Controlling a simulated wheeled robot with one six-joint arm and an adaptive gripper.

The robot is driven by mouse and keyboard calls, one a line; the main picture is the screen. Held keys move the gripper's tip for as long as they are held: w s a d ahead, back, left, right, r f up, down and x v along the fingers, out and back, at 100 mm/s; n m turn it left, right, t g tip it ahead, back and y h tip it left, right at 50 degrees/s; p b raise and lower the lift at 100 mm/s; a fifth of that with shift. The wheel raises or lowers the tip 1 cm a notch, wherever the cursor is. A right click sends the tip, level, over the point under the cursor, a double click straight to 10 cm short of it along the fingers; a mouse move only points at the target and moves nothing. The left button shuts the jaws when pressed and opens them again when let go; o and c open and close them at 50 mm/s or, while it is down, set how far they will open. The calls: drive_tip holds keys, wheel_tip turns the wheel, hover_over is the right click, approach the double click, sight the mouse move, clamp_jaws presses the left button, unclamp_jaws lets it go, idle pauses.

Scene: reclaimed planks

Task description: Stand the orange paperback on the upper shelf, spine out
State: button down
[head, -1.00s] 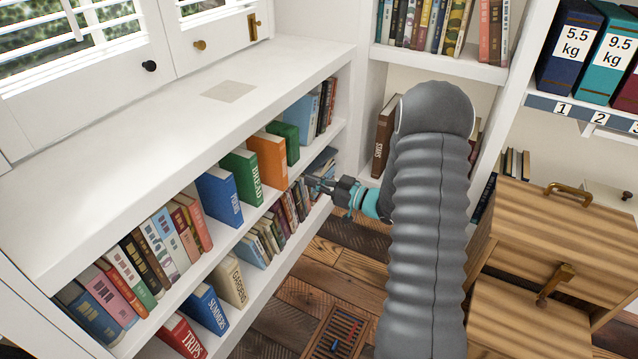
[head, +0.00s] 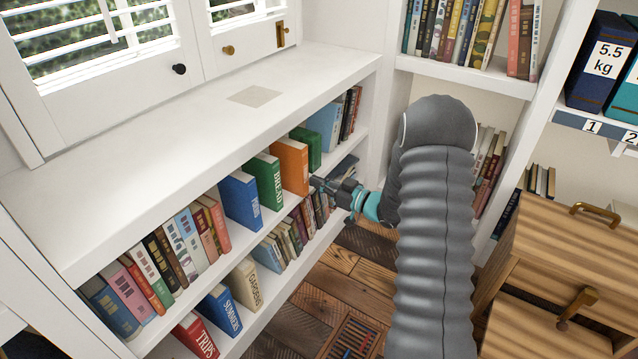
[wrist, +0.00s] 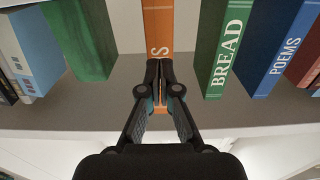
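The orange paperback (head: 291,163) stands upright on the upper shelf (head: 205,268) of the low white bookcase, between two green books. Its orange spine faces out into the room and also shows in the wrist view (wrist: 158,25), with a white letter on it. My gripper (head: 314,183) is at the spine, low down near the shelf edge. In the wrist view, my gripper's fingertips (wrist: 162,68) are close together in front of the spine, with nothing seen held between them. They cover the lower spine; I cannot tell whether they touch it.
The green BREAD book (head: 266,181) and the blue POEMS book (head: 240,199) stand left of the paperback in the head view. Another green book (head: 308,147) stands right of it. A wooden drawer cabinet (head: 560,250) is at the right.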

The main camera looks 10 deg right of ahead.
sight(306, 177)
drive_tip(key=shift+b+x, duration=0.35)
drive_tip(key=shift+x, duration=1.7)
drive_tip(key=shift+s+d, duration=0.1)
drive_tip(key=shift+v, duration=1.9)
